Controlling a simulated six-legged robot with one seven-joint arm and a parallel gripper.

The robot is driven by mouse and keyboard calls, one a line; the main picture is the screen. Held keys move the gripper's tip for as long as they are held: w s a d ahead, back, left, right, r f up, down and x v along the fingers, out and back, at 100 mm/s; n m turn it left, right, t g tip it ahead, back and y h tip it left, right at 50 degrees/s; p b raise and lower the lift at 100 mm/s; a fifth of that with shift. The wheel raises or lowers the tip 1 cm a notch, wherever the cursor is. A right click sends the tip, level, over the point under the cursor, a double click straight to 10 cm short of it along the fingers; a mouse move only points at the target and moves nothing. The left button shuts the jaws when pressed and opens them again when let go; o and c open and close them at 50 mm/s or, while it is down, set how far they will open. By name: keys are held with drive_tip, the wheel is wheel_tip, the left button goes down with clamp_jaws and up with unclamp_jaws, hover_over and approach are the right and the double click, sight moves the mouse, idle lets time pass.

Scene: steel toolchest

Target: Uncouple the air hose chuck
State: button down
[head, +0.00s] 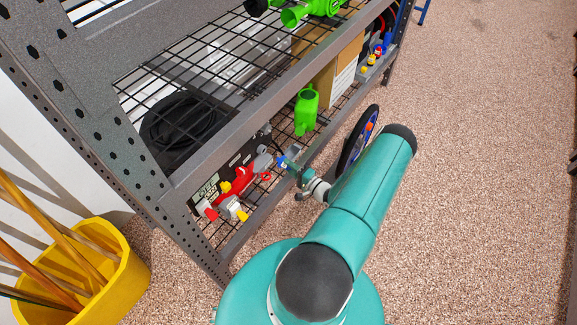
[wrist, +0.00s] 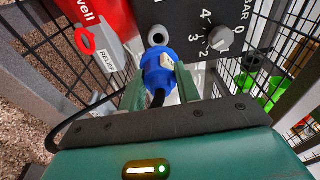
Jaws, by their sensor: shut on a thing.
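The blue air hose chuck (wrist: 158,72) is between my gripper's fingers in the wrist view, with a black hose running down from it. My gripper (wrist: 160,88) is shut on it. A grey round port (wrist: 157,35) with a dark hole shows just beyond the chuck on the black panel (wrist: 182,14); I cannot tell whether chuck and port touch. In the head view my gripper (head: 292,164) is at the shelf's front edge, with a bit of blue at its tips. The chuck is too small there to make out clearly.
A pressure dial (wrist: 220,38) and a red unit (wrist: 92,22) with a red ring flank the port. A green can (head: 306,110) stands on the wire shelf. A yellow bin (head: 120,285) is at lower left. The floor at right is clear.

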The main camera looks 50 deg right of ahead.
drive_tip(key=shift+s+r, duration=0.1)
drive_tip(key=shift+s, duration=0.2)
drive_tip(key=shift+w, duration=0.15)
drive_tip(key=shift+w+a, duration=0.2)
drive_tip(key=shift+w, duration=2.55)
drive_tip(key=shift+w+a, duration=0.15)
drive_tip(key=shift+w, duration=1.4)
drive_tip(key=c, duration=0.9)
unclamp_jaws()
approach(279, 159)
drive_tip(key=shift+s+a+f, duration=0.25)
drive_tip(key=shift+s+f, duration=0.2)
drive_tip(key=shift+f, duration=0.05)
